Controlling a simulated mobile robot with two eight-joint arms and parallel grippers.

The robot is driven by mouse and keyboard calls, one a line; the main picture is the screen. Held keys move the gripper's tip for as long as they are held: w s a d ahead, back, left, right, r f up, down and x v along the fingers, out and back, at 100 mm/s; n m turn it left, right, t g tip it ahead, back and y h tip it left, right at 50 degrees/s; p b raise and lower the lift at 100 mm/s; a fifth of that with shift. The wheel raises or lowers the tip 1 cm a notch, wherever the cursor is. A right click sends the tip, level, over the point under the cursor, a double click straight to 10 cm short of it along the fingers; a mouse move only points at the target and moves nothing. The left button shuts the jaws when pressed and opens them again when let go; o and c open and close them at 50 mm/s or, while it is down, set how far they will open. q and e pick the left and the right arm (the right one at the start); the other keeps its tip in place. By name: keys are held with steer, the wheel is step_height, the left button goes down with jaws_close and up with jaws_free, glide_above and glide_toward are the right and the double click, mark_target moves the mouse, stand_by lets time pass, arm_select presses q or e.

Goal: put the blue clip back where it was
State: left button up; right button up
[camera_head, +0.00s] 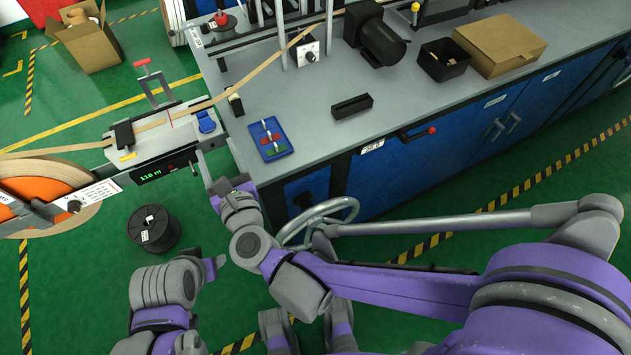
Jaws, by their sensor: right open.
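The blue clip (206,122) sits at the right end of the grey splicing plate (150,142), beside the tan tape. My right gripper (202,163) is open, just below and in front of the clip, apart from it as far as I can see. A blue tray (285,151) on the bench to the right holds small red and green clips with pale parts. My left arm (165,284) shows at the bottom. Its gripper end (213,264) seems to point right, but its fingers cannot be made out.
A large orange reel (35,190) stands at the left. A black spool (154,229) is on the green floor. The bench (420,105) carries a black block (352,106), a black bin (444,60) and a cardboard box (499,45). A handwheel (318,220) is in front of the cabinet.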

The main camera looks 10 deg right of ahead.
steer(key=s+d+f+n+g+h, duration=0.1)
steer(key=s+d+f+n+g, duration=0.3)
steer(key=d+n, duration=0.5)
steer(key=s+d+f+n+g+h, duration=0.2)
steer(key=s+d+f+n+g, duration=0.2)
steer(key=s+d+n, duration=0.3)
steer(key=s+d+f+n+g+h, duration=0.1)
steer(key=s+d+f+n+g, duration=0.3)
steer(key=d+n, duration=0.9)
steer(key=s+n, duration=0.2)
steer(key=n, duration=0.1)
steer(key=shift+s+d+f+n+h, duration=0.15)
steer(key=shift+s+n+h, duration=0.1)
steer(key=shift+n+h, duration=0.15)
